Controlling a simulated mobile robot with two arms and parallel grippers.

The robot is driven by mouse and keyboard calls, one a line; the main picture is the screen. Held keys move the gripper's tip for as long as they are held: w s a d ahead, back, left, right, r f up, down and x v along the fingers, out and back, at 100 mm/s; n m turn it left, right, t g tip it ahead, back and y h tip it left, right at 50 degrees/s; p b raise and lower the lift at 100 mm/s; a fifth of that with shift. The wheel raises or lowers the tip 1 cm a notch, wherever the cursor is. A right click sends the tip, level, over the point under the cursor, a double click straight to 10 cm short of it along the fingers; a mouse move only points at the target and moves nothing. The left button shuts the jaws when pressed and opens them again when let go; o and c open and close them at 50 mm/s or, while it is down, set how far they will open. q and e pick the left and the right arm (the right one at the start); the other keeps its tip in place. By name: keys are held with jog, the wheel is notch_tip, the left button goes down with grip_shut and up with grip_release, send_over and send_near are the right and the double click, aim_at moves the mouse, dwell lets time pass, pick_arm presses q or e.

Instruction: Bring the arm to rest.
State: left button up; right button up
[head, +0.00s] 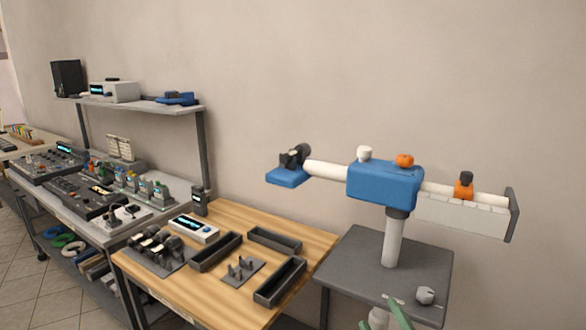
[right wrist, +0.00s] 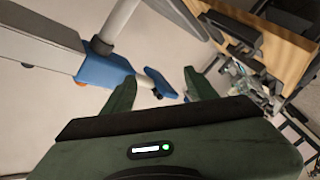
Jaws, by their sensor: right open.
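My right gripper (head: 384,314) shows at the bottom edge of the head view, in front of the grey stand, with green fingers partly cut off by the frame. In the right wrist view its two fingers (right wrist: 160,84) stand apart with no thing held between them. Past them, a blue piece of the post fixture shows. My left gripper is not in view.
A blue block (head: 383,184) with white tubes stands on a white post (head: 393,241) over a grey stand (head: 350,262). A knob (head: 425,295) lies on the stand. To the left, a wooden table (head: 217,277) holds dark trays (head: 275,240).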

jog(key=s+d+f+m+g+h, duration=0.1)
jog(key=s+d+f+m+g, duration=0.2)
jog(key=s+f, duration=0.35)
jog(key=s+d+f+m+g+h, duration=0.1)
jog(key=s+f+m+g, duration=0.3)
jog(key=f, duration=0.4)
jog(key=s+f+m+g, duration=0.1)
jog(key=s+f+g, duration=0.3)
jog(key=s, duration=0.4)
jog(key=s+f+g, duration=0.3)
jog(key=s+f, duration=0.1)
jog(key=s, duration=0.4)
notch_tip(320, 180, down, 26)
jog(key=s+g, duration=0.1)
jog(key=s, duration=0.1)
jog(key=s+d+f+g, duration=0.1)
jog(key=s+d+f, duration=0.1)
jog(key=s+f, duration=1.3)
jog(key=shift+s+d+f, duration=0.2)
jog(key=shift+s+d, duration=0.05)
jog(key=shift+s, duration=0.3)
